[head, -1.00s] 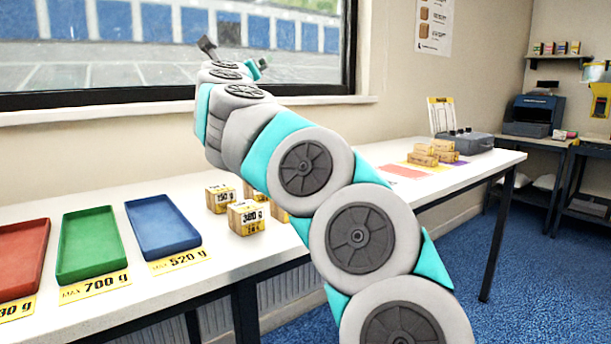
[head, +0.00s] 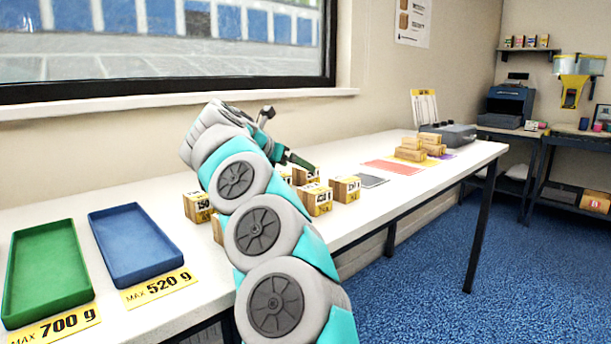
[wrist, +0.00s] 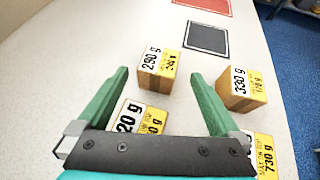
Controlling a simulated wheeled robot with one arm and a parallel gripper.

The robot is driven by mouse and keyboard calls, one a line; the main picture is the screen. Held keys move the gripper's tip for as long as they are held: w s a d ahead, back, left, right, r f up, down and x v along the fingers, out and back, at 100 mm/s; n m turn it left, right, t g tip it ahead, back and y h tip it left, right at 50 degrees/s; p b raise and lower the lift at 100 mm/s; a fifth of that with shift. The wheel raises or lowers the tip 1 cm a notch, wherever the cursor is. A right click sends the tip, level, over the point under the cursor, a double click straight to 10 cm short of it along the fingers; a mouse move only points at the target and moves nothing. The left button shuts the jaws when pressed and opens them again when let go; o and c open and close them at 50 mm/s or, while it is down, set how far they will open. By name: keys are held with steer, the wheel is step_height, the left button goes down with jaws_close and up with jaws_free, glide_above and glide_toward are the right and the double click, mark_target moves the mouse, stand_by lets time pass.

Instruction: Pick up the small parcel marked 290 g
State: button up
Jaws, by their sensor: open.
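The small parcel marked 290 g (wrist: 158,72) is a brown box with a white and yellow label. It stands on the white table in the wrist view, ahead of my gripper. My gripper (wrist: 160,76) is open and empty, with its green fingers spread to the left and right of the parcel in the picture; I cannot tell how high above it they are. In the head view my gripper (head: 290,140) is over the parcel group, and I cannot tell there which box is the 290 g one.
A parcel marked 330 g (wrist: 242,90) stands to the right. A parcel ending in 20 g (wrist: 140,117) is partly hidden by my gripper, and another parcel (wrist: 264,150) is at lower right. A dark mat (wrist: 207,39) and a red mat (wrist: 205,4) lie beyond. A blue tray (head: 140,245) is left.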

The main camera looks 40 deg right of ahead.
steer(key=x, duration=0.4)
steer(key=shift+r+p, duration=0.1)
steer(key=shift+p, duration=0.2)
jaws_close()
stand_by(0.5)
